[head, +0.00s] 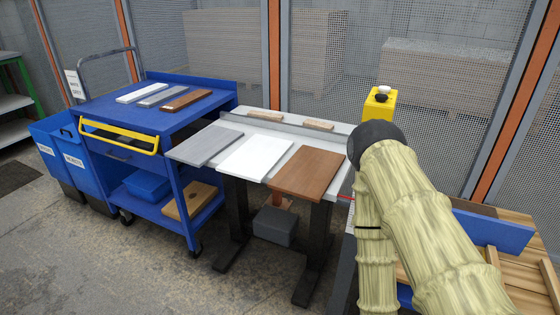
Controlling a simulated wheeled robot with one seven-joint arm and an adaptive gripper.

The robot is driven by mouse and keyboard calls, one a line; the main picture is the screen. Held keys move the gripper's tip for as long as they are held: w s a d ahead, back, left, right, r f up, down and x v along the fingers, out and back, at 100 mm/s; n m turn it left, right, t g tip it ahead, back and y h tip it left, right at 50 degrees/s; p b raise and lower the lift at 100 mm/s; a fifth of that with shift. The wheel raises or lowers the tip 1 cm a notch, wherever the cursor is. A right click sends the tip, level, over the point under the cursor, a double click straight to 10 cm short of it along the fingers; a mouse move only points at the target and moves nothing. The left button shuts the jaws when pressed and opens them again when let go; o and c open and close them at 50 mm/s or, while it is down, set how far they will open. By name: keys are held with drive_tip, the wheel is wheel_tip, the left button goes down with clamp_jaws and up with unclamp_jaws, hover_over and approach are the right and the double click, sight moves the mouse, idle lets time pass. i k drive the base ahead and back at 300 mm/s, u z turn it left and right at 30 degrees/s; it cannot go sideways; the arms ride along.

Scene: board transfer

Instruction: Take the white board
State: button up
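A white board (256,157) lies flat on the light work table (232,124), between a grey board (206,146) on its left and a brown board (308,174) on its right. Its front edge is at or slightly past the table's front edge. A smaller white board (143,93) lies on the blue cart's top, with a grey one (166,95) and a brown one (187,100) beside it. My arm, in a beige cover, is at the right, apart from the boards. My gripper does not show.
The blue cart (222,86) with a yellow handle (118,137) stands left of the table. Blue bins (68,155) are at far left. Mesh fencing closes the back. The floor in front is clear.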

sight(254, 160)
drive_tip(key=u, duration=2.4)
drive_tip(key=i, duration=0.8)
drive_tip(key=z, duration=2.25)
